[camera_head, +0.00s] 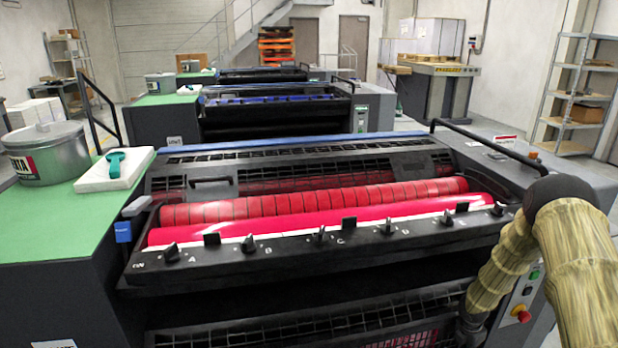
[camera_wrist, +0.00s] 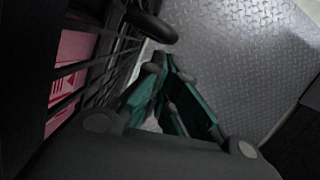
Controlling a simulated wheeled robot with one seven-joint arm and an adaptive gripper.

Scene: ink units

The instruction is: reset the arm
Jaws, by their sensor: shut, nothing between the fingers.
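My arm (camera_head: 577,255), in a ribbed tan cover, comes in at the right of the head view and bends down beside the press's right end. Its lower end passes the bottom edge there, so my gripper is not clearly seen in that view. In the wrist view my gripper (camera_wrist: 168,70), with dark links and green fingers, is shut and empty. It points down towards a grey tread-plate floor (camera_wrist: 230,50), close beside a dark slatted guard on the left.
The near press has red rollers (camera_head: 320,203) and a front rail with several black knobs (camera_head: 320,236). A red stop button (camera_head: 523,316) is close to my arm. A tin (camera_head: 47,153) and a green-handled tool (camera_head: 115,162) on a white pad stand on the green top.

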